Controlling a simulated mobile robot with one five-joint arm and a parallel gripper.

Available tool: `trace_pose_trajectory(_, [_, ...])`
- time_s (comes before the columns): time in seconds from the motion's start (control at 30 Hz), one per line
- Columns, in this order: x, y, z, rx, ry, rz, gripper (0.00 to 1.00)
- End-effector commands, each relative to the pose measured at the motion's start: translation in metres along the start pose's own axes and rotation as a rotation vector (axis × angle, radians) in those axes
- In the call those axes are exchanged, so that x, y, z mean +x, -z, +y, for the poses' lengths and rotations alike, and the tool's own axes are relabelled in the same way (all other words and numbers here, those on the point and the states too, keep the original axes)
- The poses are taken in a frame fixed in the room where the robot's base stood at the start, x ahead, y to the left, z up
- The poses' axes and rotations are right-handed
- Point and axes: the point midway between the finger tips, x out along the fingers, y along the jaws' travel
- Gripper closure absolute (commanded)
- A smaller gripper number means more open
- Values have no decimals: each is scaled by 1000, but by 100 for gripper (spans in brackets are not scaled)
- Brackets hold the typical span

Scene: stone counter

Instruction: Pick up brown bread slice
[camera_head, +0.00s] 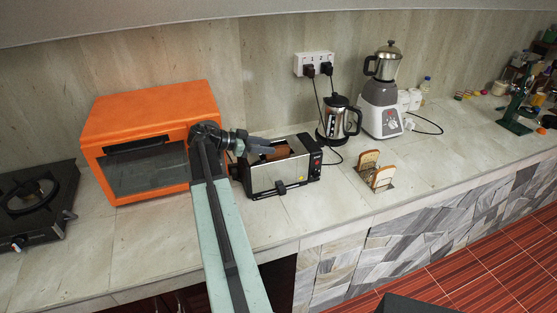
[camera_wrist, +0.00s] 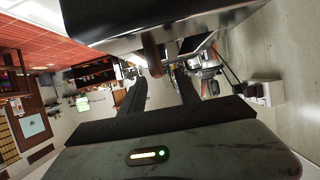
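A silver and black toaster (camera_head: 283,173) stands on the counter, and a brown bread slice (camera_head: 277,152) shows at its top slots. In the wrist view the toaster (camera_wrist: 160,20) fills the top edge, and the brown slice (camera_wrist: 152,54) sticks out from it. My gripper (camera_head: 268,147) is over the left part of the toaster top, close to the slice. In the wrist view its two dark fingers (camera_wrist: 158,78) are apart, with the slice just beyond the gap between their tips. I cannot tell whether they touch it. The slice's lower part is hidden in the toaster.
An orange oven (camera_head: 150,100) stands close left of my gripper. A rack with two pale bread slices (camera_head: 368,160) is to the right. A kettle (camera_head: 338,120) and a blender (camera_head: 382,95) stand behind. The counter front between toaster and rack is clear.

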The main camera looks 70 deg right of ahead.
Motion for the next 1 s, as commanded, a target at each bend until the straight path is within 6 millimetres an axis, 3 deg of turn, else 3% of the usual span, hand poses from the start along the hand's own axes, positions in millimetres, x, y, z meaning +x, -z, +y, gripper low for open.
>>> trace_pose_trajectory(0.3, [49,0,4,0,-2,0,62])
trace_pose_trajectory(0.5, [50,2,4,0,-1,0,62])
trace_pose_trajectory(0.53, [50,2,4,0,-1,0,65])
trace_pose_trajectory(0.67, [50,2,4,0,-2,0,100])
trace_pose_trajectory(1.0, [50,4,4,1,-2,0,100])
